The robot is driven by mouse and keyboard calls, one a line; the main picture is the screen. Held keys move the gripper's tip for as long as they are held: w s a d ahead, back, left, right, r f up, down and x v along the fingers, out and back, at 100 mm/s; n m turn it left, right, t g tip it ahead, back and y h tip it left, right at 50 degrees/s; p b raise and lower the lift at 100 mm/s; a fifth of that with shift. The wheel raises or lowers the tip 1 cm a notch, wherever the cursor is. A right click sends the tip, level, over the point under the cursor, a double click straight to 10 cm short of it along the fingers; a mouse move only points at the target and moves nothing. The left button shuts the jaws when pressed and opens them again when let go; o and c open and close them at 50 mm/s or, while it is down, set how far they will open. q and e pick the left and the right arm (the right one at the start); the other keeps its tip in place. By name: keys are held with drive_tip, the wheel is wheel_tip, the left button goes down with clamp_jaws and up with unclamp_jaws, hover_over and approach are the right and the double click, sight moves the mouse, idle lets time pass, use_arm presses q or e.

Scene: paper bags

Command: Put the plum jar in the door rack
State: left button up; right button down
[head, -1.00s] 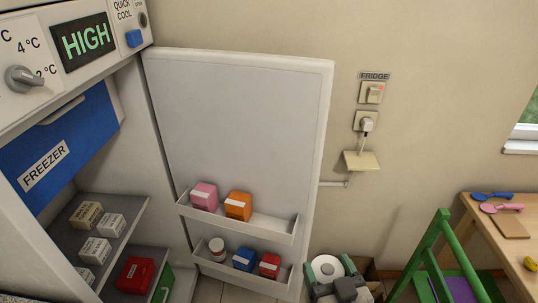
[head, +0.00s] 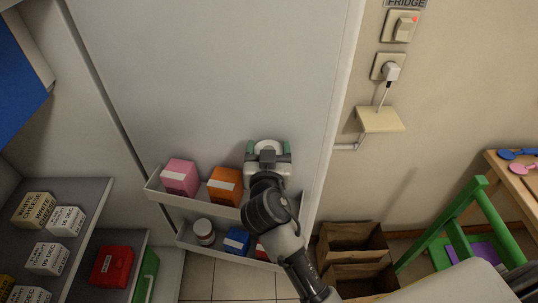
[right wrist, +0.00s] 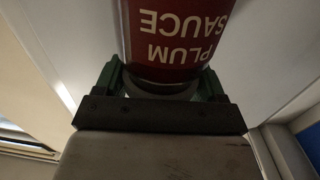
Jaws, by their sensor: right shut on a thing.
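My right gripper (head: 268,150) is shut on the plum jar, which has a white lid (head: 267,147) seen from above in the head view. In the right wrist view the plum jar (right wrist: 176,38) shows a dark red "PLUM SAUCE" label, upside down, between the green fingers of the gripper (right wrist: 160,80). In the head view the gripper is over the right part of the upper door rack (head: 205,194), right of an orange carton (head: 225,186). My arm covers that part of the rack, so I cannot tell whether the jar touches it. My left gripper is out of view.
A pink carton (head: 180,177) stands at the left of the upper rack. The lower rack holds a white-lidded jar (head: 204,231), a blue carton (head: 237,241) and a partly hidden red one. Fridge shelves with several cartons are at left; wooden crates (head: 352,243) are on the floor at right.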

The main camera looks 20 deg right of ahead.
drive_tip(key=shift+w+f+b, duration=0.1)
drive_tip(key=shift+f+b, duration=1.55)
drive_tip(key=shift+f, duration=0.75)
wheel_tip(320, 180, down, 5)
drive_tip(key=b, duration=0.3)
drive_tip(key=shift+f+b, duration=0.2)
drive_tip(key=shift+b, duration=0.15)
use_arm(q)
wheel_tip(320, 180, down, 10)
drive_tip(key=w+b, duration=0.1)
drive_tip(key=b, duration=0.1)
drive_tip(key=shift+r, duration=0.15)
use_arm(e)
drive_tip(key=shift+f, duration=1.05)
unclamp_jaws()
drive_tip(key=shift+f, duration=0.1)
